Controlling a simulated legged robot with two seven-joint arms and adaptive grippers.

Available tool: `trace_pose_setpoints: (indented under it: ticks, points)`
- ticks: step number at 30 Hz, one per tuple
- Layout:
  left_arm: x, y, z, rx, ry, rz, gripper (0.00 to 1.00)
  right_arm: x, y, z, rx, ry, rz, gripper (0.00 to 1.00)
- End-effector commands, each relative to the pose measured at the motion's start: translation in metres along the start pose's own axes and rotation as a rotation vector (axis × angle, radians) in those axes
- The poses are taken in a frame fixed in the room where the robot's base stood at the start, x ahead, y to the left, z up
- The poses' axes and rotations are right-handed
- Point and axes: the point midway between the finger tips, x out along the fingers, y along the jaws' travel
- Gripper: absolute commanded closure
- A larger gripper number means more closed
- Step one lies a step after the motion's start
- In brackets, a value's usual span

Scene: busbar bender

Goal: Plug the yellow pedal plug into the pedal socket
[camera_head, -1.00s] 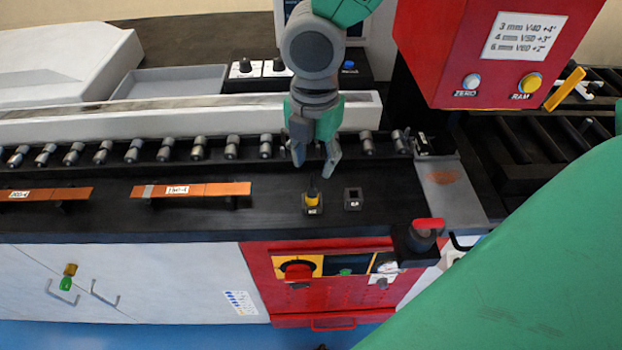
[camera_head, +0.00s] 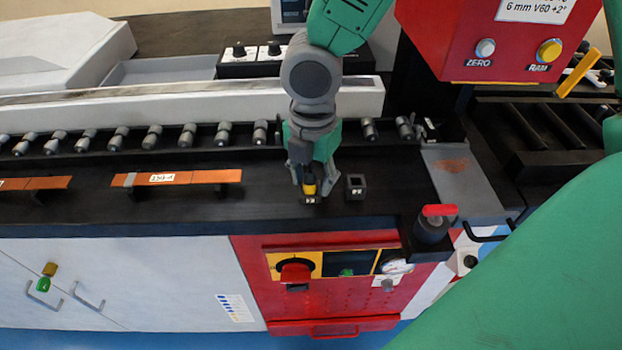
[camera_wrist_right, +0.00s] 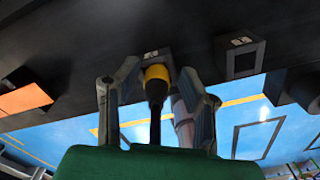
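The yellow plug (camera_head: 310,187) stands upright in a small black labelled holder (camera_head: 310,200) on the machine's dark front ledge. An empty square black socket (camera_head: 356,187) sits just right of it; its label is too small to read. My right gripper (camera_head: 309,185) points down at the plug from above. In the right wrist view the gripper (camera_wrist_right: 158,74) has one finger on each side of the yellow plug (camera_wrist_right: 156,75), with gaps still visible. The empty socket also shows there (camera_wrist_right: 240,57), right of the fingers. My left gripper is not in view.
Copper bars (camera_head: 190,177) lie on supports to the left on the ledge. A row of rollers (camera_head: 185,136) runs behind. A red-topped knob post (camera_head: 434,224) stands to the right. The red control box (camera_head: 500,45) hangs at the upper right.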

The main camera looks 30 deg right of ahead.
Motion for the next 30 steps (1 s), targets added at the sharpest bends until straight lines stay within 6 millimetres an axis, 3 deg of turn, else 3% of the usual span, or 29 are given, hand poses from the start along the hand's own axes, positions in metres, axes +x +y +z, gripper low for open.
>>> trace_pose_setpoints:
  ticks: [23,26,30]
  points:
    - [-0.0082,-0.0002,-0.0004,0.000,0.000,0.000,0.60,-0.0002,0.0020,0.0003,-0.001,0.000,0.000,0.65]
    - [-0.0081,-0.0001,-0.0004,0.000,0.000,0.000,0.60,-0.0003,0.0024,-0.0002,-0.001,0.000,0.000,1.00]
    - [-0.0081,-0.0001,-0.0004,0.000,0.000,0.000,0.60,-0.0003,0.0029,0.0000,-0.001,-0.001,0.000,1.00]
